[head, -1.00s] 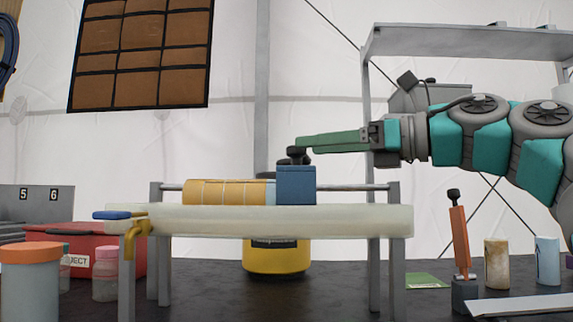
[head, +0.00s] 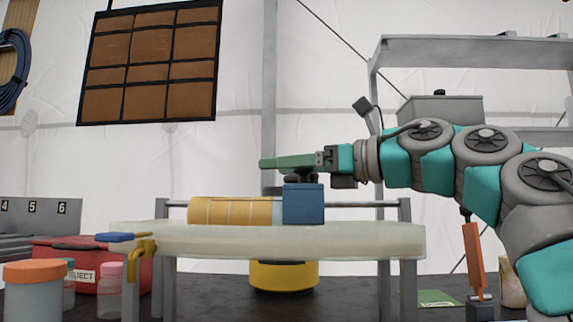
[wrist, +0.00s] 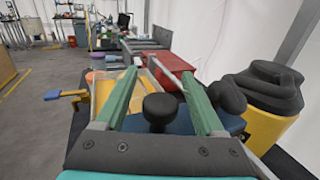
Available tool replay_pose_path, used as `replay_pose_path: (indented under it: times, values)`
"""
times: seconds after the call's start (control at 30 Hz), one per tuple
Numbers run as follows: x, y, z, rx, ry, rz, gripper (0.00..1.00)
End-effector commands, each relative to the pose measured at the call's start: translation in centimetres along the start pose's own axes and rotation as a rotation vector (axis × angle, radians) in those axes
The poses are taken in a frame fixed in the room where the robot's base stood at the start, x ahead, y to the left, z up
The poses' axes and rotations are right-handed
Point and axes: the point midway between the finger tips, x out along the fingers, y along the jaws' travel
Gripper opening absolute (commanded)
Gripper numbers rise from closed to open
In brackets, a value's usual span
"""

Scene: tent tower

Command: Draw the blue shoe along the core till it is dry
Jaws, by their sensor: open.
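The blue shoe (head: 303,205) is a block with a black knob on top. It sits at the right end of the yellow banded core (head: 230,211), with a narrow pale strip between them. The core lies along a pale trough (head: 350,238). My gripper (head: 266,163) reaches in from the right, level, just above the shoe, its green fingers extending left past the knob. In the wrist view the open fingers (wrist: 161,78) straddle the black knob (wrist: 160,108), with gaps on both sides. The blue shoe (wrist: 180,122) is partly hidden below them.
A metal rail (head: 350,204) runs behind the trough. A blue-handled brass tap (head: 140,242) is at its left end. A yellow container (head: 283,276) stands behind. A red box (head: 75,257) and jars are at left; an orange-handled tool (head: 473,252) stands at right below my arm.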

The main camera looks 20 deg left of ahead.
Motion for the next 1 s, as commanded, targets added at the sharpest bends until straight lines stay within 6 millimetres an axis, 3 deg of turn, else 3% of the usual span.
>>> replay_pose_path:
  times: [0.1,0.73,1.0]
  values:
    - [-0.04,-0.03,-0.01,0.0,0.0,-0.001,0.71]
    - [-0.06,-0.05,-0.02,0.001,-0.001,-0.001,0.0]
    - [-0.06,-0.03,-0.01,0.0,-0.001,-0.001,0.0]
